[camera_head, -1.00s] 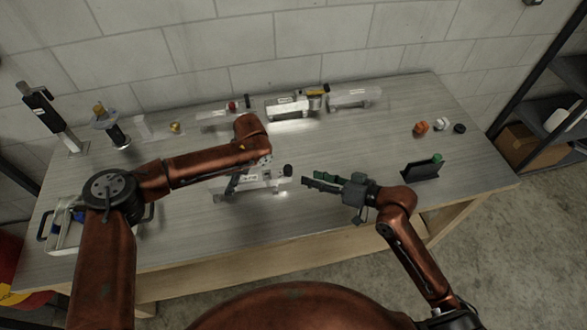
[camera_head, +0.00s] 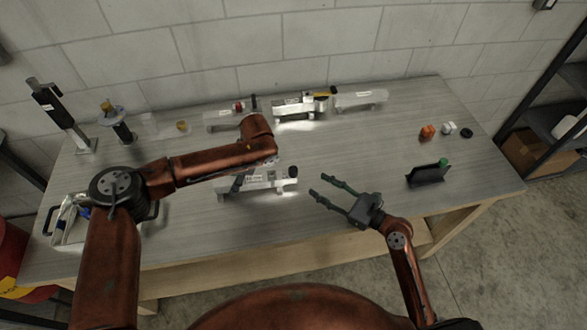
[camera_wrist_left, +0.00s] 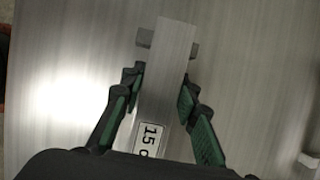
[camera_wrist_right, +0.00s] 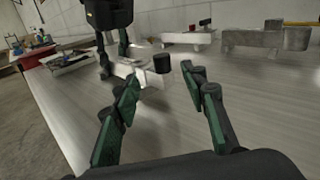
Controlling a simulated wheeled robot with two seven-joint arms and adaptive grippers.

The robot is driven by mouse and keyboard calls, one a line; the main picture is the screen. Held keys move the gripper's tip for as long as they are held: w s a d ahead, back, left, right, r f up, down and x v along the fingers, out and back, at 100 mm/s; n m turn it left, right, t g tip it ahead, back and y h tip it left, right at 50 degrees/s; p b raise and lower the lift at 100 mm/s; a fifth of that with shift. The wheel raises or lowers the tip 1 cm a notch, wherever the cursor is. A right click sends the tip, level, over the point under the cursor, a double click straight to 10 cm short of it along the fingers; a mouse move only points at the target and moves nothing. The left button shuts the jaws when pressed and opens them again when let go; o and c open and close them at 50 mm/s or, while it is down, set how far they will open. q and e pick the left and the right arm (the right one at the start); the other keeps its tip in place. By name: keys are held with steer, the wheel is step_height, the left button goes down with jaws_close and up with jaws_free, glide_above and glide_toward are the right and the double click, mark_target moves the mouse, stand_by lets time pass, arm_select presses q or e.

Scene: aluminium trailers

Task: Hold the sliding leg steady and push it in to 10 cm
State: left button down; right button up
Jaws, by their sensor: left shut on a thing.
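The sliding leg (camera_head: 262,181) is a silver bar assembly with a black end cap (camera_head: 292,172), lying near the middle of the table. My left gripper (camera_wrist_left: 160,85) is shut around its bar; in the left wrist view a white label reading "15 c" shows on the bar (camera_wrist_left: 172,60), partly cut off. In the head view my left forearm partly hides the leg. My right gripper (camera_head: 319,186) is open and empty, to the right of the black cap and apart from it. In the right wrist view the cap (camera_wrist_right: 162,62) appears between and beyond the open fingertips.
Several similar silver assemblies, one (camera_head: 300,106) with a yellow part, stand along the back. A black holder (camera_head: 428,174) stands at the right, with an orange piece (camera_head: 427,132) behind it. A tray (camera_head: 72,232) is at the left. The table right of the leg is mostly clear.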

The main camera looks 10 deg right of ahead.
mark_target(293, 169)
steer(key=shift+w+m, duration=0.1)
steer(key=shift+m, duration=0.6)
steer(key=shift+w+a, duration=0.25)
steer(key=x, duration=1.1)
steer(key=shift+c, duration=0.4)
jaws_close()
